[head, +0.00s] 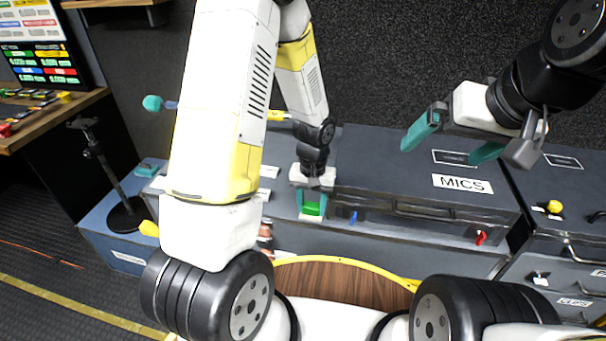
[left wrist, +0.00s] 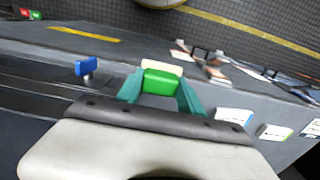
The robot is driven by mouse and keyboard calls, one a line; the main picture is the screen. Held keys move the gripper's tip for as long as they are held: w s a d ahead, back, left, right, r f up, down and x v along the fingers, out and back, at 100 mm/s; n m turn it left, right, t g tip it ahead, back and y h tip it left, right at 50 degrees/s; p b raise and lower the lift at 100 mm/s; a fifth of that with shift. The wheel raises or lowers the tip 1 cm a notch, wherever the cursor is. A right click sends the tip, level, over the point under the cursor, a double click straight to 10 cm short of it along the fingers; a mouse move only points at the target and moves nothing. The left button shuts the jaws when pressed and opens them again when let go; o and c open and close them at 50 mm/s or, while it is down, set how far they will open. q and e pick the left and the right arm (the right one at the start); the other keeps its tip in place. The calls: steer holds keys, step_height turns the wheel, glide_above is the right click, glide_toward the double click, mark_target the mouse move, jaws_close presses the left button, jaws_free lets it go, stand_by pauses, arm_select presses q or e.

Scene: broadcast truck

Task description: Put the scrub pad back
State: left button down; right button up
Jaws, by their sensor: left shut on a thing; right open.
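The scrub pad is a small green block (head: 312,209) with a cream layer, which shows in the left wrist view (left wrist: 160,83). My left gripper (head: 312,204) is shut on it with teal fingers on both sides. In the head view it holds the pad at the front edge of the grey cases; whether the pad touches anything below cannot be told. My right gripper (head: 451,149) is open and empty, above the case lid labelled MICS.
The grey MICS case (head: 400,180) has a blue latch (head: 353,218) and a red latch (head: 480,238) on its front. A drawer unit with a yellow knob (head: 554,207) stands at right. A black stand (head: 126,215) is on the blue case at left.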

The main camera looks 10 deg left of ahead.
arm_select(q)
steer(key=w+a, duration=0.2)
steer(key=w, duration=0.1)
steer(key=w+a, duration=0.2)
steer(key=w, duration=0.1)
steer(key=w+a+f, duration=0.1)
steer(key=w+a, duration=0.2)
steer(key=w, duration=0.1)
steer(key=shift+w+a+f, duration=0.1)
steer(key=shift+f, duration=1.75)
steer(key=shift+f, duration=0.1)
steer(key=c, duration=0.7)
jaws_free()
steer(key=shift+c, duration=0.2)
